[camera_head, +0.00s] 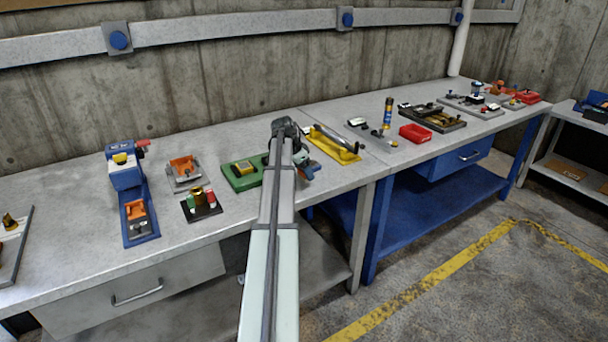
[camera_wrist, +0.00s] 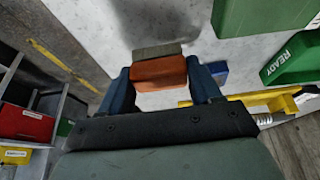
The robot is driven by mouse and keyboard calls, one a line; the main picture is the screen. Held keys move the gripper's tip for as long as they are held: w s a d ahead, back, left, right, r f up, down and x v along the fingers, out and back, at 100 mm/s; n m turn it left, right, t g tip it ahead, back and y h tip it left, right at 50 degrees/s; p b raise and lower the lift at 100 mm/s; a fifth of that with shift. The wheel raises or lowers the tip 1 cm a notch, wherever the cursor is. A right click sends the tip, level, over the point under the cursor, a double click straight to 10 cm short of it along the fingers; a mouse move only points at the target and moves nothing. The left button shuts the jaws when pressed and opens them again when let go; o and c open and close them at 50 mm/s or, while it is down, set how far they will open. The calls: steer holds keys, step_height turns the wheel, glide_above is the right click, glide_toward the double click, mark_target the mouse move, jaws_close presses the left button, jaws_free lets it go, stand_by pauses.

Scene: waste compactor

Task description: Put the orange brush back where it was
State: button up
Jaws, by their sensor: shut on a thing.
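The orange brush (camera_wrist: 160,73), an orange block with a grey-green bristle strip, is between the blue fingers of my gripper (camera_wrist: 160,66) in the wrist view. My gripper is shut on it. A pale grey surface shows beyond the brush; I cannot tell if they touch. In the head view my gripper (camera_head: 301,164) is over the front of the grey bench (camera_head: 220,222), between a green tray (camera_head: 243,183) and a yellow holder (camera_head: 335,148). My arm hides part of that area, and the brush is hard to make out there.
A green box marked READY (camera_wrist: 292,60) and a yellow bar (camera_wrist: 255,96) are close to my gripper. A blue press-like fixture (camera_head: 130,190) and small trays stand left. A red bin (camera_head: 415,133) and several fixtures stand right.

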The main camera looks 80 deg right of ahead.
steer(key=shift+f, duration=0.75)
steer(key=shift+f, duration=0.15)
steer(key=o, duration=1)
steer(key=v, duration=1.2)
steer(key=shift+s, duration=0.1)
